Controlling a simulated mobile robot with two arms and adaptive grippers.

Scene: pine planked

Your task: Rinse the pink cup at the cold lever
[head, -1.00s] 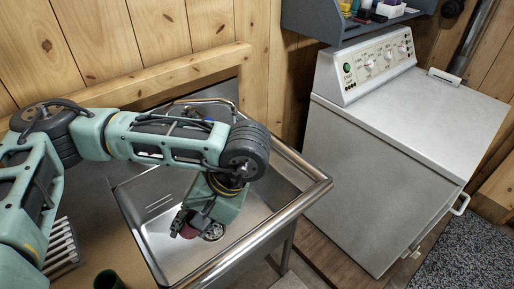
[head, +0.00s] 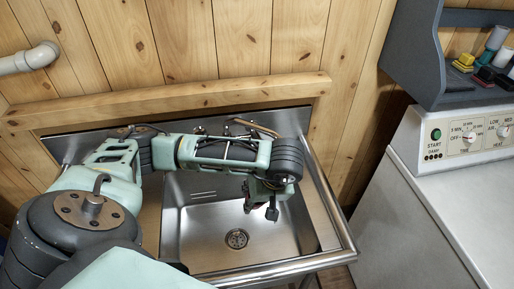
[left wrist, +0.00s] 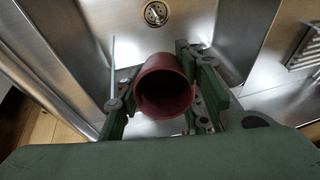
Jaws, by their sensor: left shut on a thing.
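The pink cup (left wrist: 165,90), dark rosy in this light, is between the fingers of my left gripper (left wrist: 155,92) in the left wrist view, its open mouth facing the camera. The gripper is shut on it. In the head view my left gripper (head: 262,207) hangs over the right rear part of the steel sink basin (head: 190,240); the cup is mostly hidden there. A metal tap part (head: 263,131) shows behind my arm at the sink's back. My arm hides much of the tap, and I cannot tell which part is the cold lever. My right gripper is not in view.
The drain (head: 237,239) lies in the basin floor and also shows in the left wrist view (left wrist: 156,13). A round rail (head: 335,220) edges the sink. A white appliance (head: 425,220) and a grey shelf (head: 415,65) with small items stand at right.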

